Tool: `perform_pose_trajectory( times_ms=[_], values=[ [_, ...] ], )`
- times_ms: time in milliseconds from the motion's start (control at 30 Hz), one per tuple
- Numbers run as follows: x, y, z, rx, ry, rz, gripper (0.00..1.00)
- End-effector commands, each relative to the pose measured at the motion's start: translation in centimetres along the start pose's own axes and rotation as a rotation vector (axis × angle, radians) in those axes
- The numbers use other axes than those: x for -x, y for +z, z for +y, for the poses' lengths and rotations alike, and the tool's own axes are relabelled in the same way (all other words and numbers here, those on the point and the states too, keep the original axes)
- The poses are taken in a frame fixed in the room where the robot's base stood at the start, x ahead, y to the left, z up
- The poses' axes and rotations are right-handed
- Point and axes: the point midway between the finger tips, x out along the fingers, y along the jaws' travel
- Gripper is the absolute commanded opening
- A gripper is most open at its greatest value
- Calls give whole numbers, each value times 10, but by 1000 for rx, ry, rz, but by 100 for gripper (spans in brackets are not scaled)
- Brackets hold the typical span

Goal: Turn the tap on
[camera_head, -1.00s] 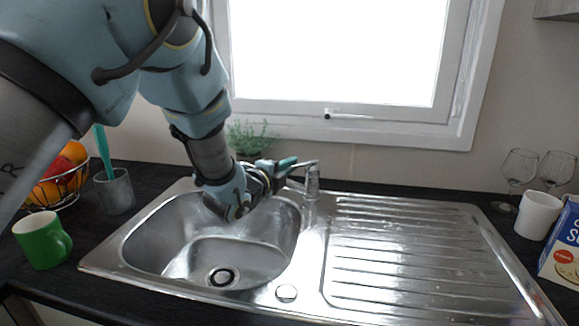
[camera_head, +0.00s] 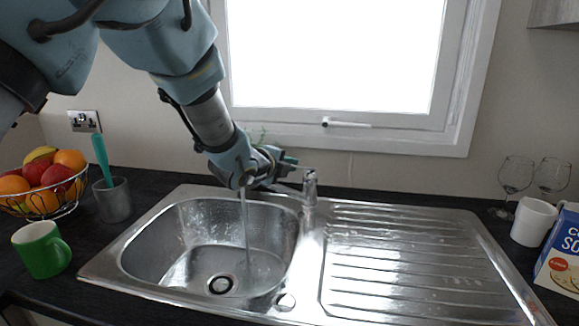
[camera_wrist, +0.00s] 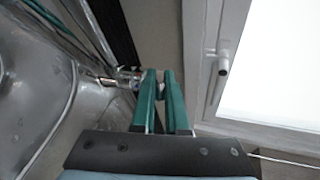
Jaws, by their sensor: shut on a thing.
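The tap (camera_head: 310,188) is a chrome mixer at the back of the steel sink, with its spout hidden in part behind my arm. A thin stream of water (camera_head: 245,225) falls into the sink basin (camera_head: 185,262). My gripper (camera_head: 290,161) is at the top of the tap, by its lever. In the wrist view, the green fingers of my gripper (camera_wrist: 160,80) are shut on the end of the chrome tap lever. The tap body (camera_wrist: 127,78) shows just left of the fingertips.
The window (camera_head: 335,60) with its handle is behind the tap. A green mug (camera_head: 40,250), a grey cup (camera_head: 113,202) with a utensil and a fruit basket (camera_head: 70,202) stand left. A white mug (camera_head: 533,222), wine glasses and a box (camera_head: 562,255) stand right. The drainer (camera_head: 400,255) is clear.

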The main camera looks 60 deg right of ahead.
Motion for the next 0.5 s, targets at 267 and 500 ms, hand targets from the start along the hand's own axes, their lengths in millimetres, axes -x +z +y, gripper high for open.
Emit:
perform_pose_trajectory(
  times_ms=[267, 500],
  values=[
    [0, 0, -1, 1, -3, 0, 24],
    [0, 0, 0, 1, -3, 0, 42]
  ],
)
